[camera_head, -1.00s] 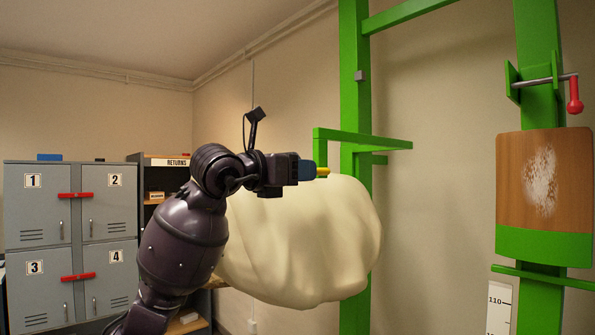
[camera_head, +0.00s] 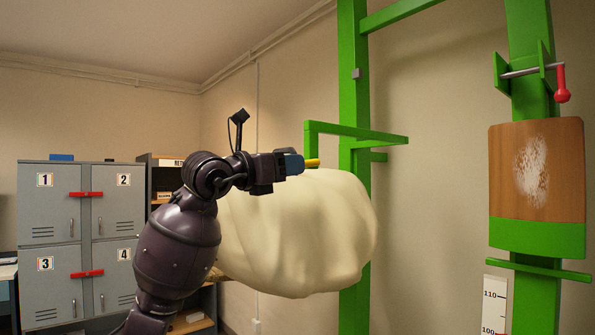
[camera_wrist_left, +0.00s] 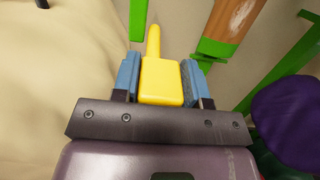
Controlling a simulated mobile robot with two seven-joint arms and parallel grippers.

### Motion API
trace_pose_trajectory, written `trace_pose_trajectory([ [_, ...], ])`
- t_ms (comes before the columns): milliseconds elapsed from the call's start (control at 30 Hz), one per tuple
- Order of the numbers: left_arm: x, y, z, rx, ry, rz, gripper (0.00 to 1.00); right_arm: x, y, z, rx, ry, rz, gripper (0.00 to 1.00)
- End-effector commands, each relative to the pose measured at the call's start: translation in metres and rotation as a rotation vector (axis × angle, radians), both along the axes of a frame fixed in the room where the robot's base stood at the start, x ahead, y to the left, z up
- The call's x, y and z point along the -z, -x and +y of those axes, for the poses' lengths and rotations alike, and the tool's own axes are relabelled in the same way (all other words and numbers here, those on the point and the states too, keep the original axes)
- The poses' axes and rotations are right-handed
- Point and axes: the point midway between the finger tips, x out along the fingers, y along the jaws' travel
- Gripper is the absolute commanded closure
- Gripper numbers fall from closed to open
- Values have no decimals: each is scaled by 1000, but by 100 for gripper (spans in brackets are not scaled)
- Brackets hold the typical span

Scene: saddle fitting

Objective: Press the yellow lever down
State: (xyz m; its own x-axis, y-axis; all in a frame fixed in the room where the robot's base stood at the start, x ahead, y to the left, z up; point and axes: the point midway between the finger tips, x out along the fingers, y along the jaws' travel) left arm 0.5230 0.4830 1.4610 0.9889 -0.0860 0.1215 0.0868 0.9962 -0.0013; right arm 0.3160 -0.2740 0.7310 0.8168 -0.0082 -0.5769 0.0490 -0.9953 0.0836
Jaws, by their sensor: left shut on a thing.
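The yellow lever (camera_wrist_left: 162,78) lies between the two blue fingers of my left gripper (camera_wrist_left: 160,82) in the left wrist view. The fingers are shut on its wide block, and its thin tip points away from the gripper. In the head view only a short yellow tip of the lever (camera_head: 312,163) shows past the blue fingers of my left gripper (camera_head: 294,164). It is level, just above the cream-coloured bulging form (camera_head: 300,235). What the lever is joined to is hidden. My right gripper is not in the head view.
A green frame (camera_head: 354,90) stands behind the cream form, with a bar reaching out above it. At right, a wooden board (camera_head: 537,170) sits on a green post under a red-handled crank (camera_head: 562,85). Grey lockers (camera_head: 55,205) stand at far left.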

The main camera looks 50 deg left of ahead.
Motion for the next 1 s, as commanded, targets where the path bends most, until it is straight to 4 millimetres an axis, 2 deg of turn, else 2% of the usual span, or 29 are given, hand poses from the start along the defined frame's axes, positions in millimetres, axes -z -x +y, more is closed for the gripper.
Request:
trace_pose_trajectory([
  [33,9,-3,4,-1,4,-21,100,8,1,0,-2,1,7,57],
  [100,14,-5,6,0,6,-59,100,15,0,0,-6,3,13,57],
  [400,31,-10,5,2,25,-255,100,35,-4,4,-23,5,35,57],
  [600,34,-10,5,0,30,-348,100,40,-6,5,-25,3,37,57],
  [933,31,-8,5,-2,29,-360,100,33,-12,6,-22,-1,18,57],
  [967,31,-8,5,-2,29,-359,58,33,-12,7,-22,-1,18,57],
  [1000,31,-8,5,-2,29,-359,52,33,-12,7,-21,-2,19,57],
])
